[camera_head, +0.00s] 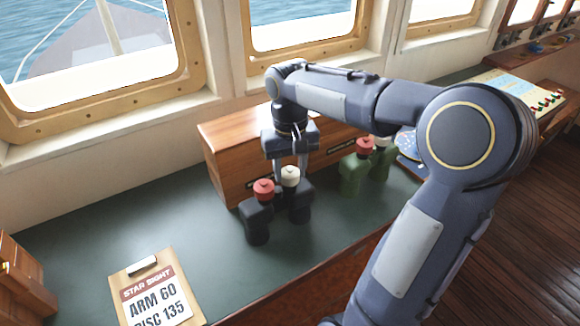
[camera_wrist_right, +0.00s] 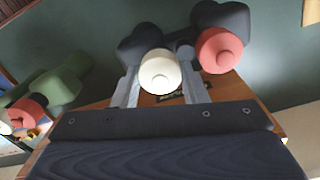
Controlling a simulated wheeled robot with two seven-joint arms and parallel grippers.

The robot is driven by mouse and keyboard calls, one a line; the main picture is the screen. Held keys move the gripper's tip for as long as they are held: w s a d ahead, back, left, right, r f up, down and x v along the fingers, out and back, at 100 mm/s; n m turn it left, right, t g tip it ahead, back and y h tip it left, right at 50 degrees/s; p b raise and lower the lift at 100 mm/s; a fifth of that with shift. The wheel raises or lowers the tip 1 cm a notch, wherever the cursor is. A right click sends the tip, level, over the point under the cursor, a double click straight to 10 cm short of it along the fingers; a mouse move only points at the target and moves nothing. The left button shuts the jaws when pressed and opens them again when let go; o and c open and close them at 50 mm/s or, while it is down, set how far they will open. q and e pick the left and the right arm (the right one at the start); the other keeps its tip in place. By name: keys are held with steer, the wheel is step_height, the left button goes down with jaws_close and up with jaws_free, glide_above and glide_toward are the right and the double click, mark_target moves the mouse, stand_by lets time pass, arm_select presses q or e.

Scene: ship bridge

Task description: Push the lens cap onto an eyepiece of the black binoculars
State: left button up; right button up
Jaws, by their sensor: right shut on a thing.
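The black binoculars (camera_head: 258,222) stand upright on the green counter, with a red cap (camera_head: 264,188) on the left eyepiece. A white lens cap (camera_head: 290,175) is at the top of the right barrel, and it also shows in the wrist view (camera_wrist_right: 160,72). My right gripper (camera_wrist_right: 160,88) points down and is shut on the white cap, with one finger on each side. I cannot tell whether the cap is fully seated on the eyepiece. The red cap also shows in the wrist view (camera_wrist_right: 219,50). My left gripper is out of view.
A wooden box (camera_head: 222,172) stands right behind the black binoculars. Green binoculars (camera_head: 353,172) with a red and a white cap stand to the right. A clipboard (camera_head: 155,290) reading "STAR SIGHT" lies at the front left. The counter (camera_head: 120,225) left of the binoculars is clear.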

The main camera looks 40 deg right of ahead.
steer(key=o, duration=1.4)
steer(key=shift+r+p, duration=3.25)
steer(key=shift+r, duration=0.3)
steer(key=s+a+f+n+t+y, duration=0.1)
steer(key=s+a+t, duration=0.1)
steer(key=s+a, duration=0.2)
steer(key=s+a+f+t+y+b, duration=0.1)
steer(key=s+a+f, duration=0.1)
steer(key=s+a, duration=0.2)
steer(key=s+a+f+n+t+y, duration=0.1)
steer(key=s+a+f+t, duration=0.1)
steer(key=s+a, duration=0.3)
steer(key=shift+s+n+t+y, duration=0.3)
steer(key=shift+s+y, duration=0.1)
steer(key=shift+s, duration=1.25)
